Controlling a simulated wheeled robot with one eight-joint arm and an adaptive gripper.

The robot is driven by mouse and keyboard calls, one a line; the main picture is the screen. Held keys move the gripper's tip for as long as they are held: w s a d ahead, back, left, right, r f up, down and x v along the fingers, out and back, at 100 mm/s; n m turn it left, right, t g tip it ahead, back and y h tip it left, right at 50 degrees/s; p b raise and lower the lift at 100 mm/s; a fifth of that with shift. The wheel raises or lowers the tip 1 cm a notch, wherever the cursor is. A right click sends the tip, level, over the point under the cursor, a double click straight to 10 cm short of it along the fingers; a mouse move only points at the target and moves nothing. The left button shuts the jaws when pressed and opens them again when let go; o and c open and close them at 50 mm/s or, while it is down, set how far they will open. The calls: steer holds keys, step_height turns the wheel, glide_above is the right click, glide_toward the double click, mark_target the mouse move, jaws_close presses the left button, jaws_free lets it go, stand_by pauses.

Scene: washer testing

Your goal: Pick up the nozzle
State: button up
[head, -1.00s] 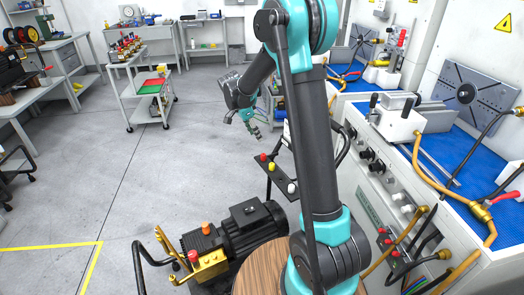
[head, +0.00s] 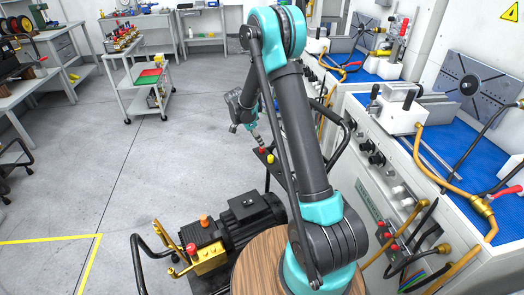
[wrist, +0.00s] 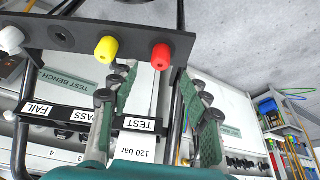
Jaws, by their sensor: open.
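My gripper (head: 255,137) is beyond my arm in the head view, close to a dark plate bearing colored knobs. In the wrist view its two green-padded fingers (wrist: 158,95) are apart, with nothing held between them. The plate (wrist: 65,36) carries a white knob (wrist: 11,40), a yellow knob (wrist: 106,48) and a red knob (wrist: 161,56), beyond the fingertips. Labels below read FAIL, PASS and TEST. I cannot tell for certain which thing is the nozzle. Brass hose fittings (head: 482,205) lie on the bench at right. My arm hides part of the plate in the head view.
A black motor pump (head: 243,222) with brass parts stands on the floor in front. The blue-topped test bench (head: 460,150) runs along the right, with hoses and a vise (head: 398,108). A cart (head: 140,90) stands back left. Grey floor at left is open.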

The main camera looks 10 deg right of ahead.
mark_target(262, 151)
steer(key=shift+x, duration=2.7)
jaws_close()
